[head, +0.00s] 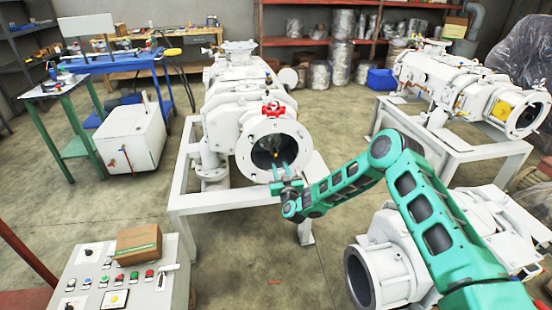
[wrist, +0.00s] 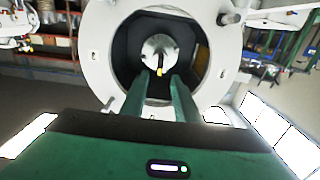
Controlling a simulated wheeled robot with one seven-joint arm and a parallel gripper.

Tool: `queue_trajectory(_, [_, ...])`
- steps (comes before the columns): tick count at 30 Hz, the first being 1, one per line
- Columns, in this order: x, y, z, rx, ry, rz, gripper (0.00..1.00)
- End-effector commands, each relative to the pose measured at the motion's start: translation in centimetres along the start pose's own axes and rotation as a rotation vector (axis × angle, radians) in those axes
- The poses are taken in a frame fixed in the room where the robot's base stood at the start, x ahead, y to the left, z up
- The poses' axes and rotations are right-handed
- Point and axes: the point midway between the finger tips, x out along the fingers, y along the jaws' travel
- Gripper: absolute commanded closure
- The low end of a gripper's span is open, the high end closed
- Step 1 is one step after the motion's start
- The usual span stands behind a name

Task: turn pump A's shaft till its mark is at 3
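A white pump (head: 230,110), whose letter I cannot read, stands on a white frame with its round flange facing me. My gripper (head: 281,168) is at the mouth of this flange, its fingers pointing in. In the wrist view the flange (wrist: 97,60) rings a dark bore. Inside is the pale round shaft end (wrist: 158,47) with a small yellow mark (wrist: 159,71) at its lower edge in that picture. My gripper's two green fingers (wrist: 160,82) are apart, with nothing held between them. The shaft end shows beyond the fingertips; I cannot tell whether they touch it.
A red valve handle (head: 273,109) sits on top of the flange. Another white pump (head: 470,85) stands at right, and more white pump parts (head: 385,270) lie near my arm. A control box (head: 125,280) with a carton (head: 138,243) is at front left.

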Motion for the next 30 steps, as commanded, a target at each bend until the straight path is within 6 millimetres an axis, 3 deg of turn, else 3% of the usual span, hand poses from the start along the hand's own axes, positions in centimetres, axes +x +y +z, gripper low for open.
queue_trajectory(15, [7.7,0.0,0.0,0.001,0.0,0.0,0.72])
queue_trajectory(21, [9.2,0.1,0.0,-0.001,-0.001,0.0,0.72])
queue_trajectory(30, [9.6,0.0,0.0,-0.001,-0.002,-0.001,0.72])
